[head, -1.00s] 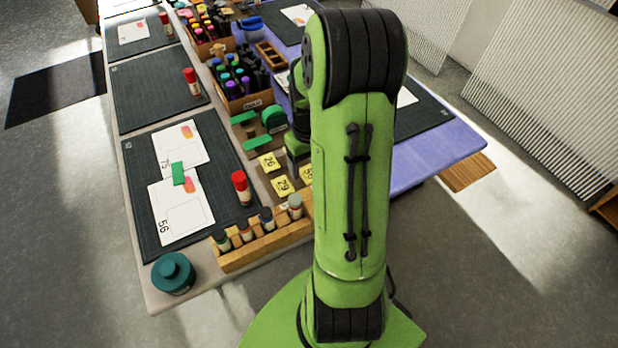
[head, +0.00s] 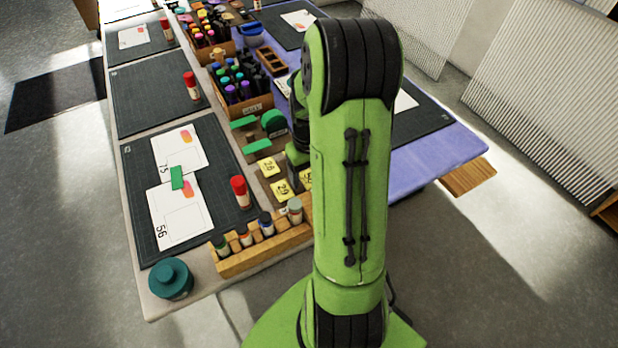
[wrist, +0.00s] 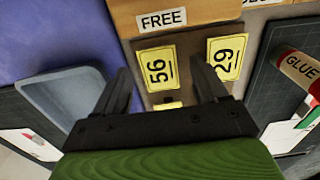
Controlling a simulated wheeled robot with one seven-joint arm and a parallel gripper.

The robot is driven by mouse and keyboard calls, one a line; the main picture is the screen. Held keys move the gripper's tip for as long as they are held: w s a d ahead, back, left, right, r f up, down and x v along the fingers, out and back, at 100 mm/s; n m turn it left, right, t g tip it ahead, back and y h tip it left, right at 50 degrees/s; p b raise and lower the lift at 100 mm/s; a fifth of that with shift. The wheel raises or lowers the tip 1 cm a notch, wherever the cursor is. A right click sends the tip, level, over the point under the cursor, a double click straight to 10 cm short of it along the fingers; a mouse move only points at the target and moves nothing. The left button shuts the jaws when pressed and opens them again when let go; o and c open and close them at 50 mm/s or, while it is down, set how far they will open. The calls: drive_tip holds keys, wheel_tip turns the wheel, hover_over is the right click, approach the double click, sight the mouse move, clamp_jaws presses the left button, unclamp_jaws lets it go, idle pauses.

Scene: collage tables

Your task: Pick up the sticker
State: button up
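Several yellow number stickers lie on the brown strip. In the wrist view, sticker 56 (wrist: 157,66) lies in the gap between my fingers, sticker 29 (wrist: 226,57) is near the right finger, and another yellow sticker (wrist: 168,105) is mostly hidden by the gripper body. In the head view, stickers 26 (head: 268,166) and 29 (head: 283,191) show, and a third (head: 305,179) is partly behind my arm. My gripper (wrist: 164,80) is open with nothing between its fingers, seemingly above the stickers. My arm mostly hides it in the head view.
A box labelled FREE (wrist: 190,15) borders the stickers. A GLUE stick (wrist: 299,68) is right; a grey-blue tray (wrist: 68,98) is left. In the head view, a wooden bottle rack (head: 265,248), red glue stick (head: 240,192) and white cards (head: 180,213) on a dark mat are nearby.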

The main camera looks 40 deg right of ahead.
drive_tip(key=c, duration=0.8)
